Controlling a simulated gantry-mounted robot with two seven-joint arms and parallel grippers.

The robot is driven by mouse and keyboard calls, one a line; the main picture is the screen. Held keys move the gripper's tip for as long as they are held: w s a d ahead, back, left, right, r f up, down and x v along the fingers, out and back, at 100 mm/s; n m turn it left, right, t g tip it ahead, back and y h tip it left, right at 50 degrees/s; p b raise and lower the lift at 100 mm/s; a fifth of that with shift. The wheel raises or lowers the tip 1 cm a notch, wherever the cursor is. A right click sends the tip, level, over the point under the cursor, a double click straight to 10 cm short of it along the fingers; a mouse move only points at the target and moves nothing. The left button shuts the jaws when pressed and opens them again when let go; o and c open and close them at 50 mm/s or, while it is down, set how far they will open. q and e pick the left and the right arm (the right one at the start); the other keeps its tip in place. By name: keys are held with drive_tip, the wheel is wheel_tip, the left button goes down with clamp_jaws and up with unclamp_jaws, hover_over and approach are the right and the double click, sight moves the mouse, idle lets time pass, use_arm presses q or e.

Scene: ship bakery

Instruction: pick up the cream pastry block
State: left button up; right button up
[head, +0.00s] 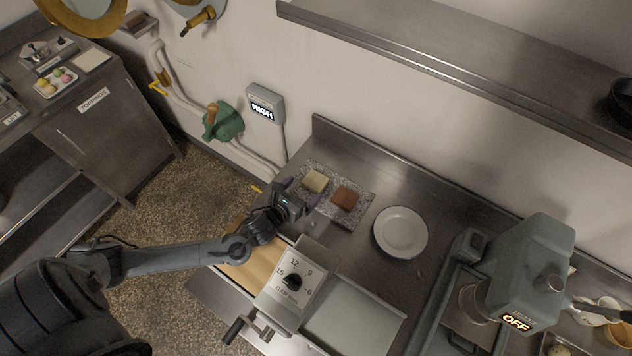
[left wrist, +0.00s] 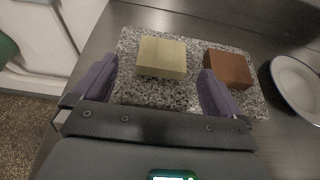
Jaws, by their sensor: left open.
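The cream pastry block (head: 315,180) lies on a speckled stone slab (head: 357,211) on the steel counter. It also shows in the left wrist view (left wrist: 162,57), ahead of the fingers and between their lines. A brown block (head: 345,198) lies to its right on the same slab, and shows in the left wrist view (left wrist: 228,68). My left gripper (head: 299,192) is open and empty, just short of the cream block; its purple fingers (left wrist: 158,88) reach over the slab's near part. The right gripper is not in view.
A white plate (head: 400,232) stands right of the slab. A grey machine with a dial (head: 291,283) and a wooden board (head: 252,272) are near my left arm. A mixer-like machine (head: 530,262) stands at the right. The wall backs the counter.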

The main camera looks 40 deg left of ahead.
sight(319, 177)
use_arm(q)
drive_tip(key=shift+d+x, duration=0.15)
drive_tip(key=shift+x, duration=1.35)
drive_tip(key=shift+d+x, duration=0.15)
drive_tip(key=shift+x, duration=1.4)
drive_tip(key=shift+f, duration=0.1)
drive_tip(key=c, duration=1)
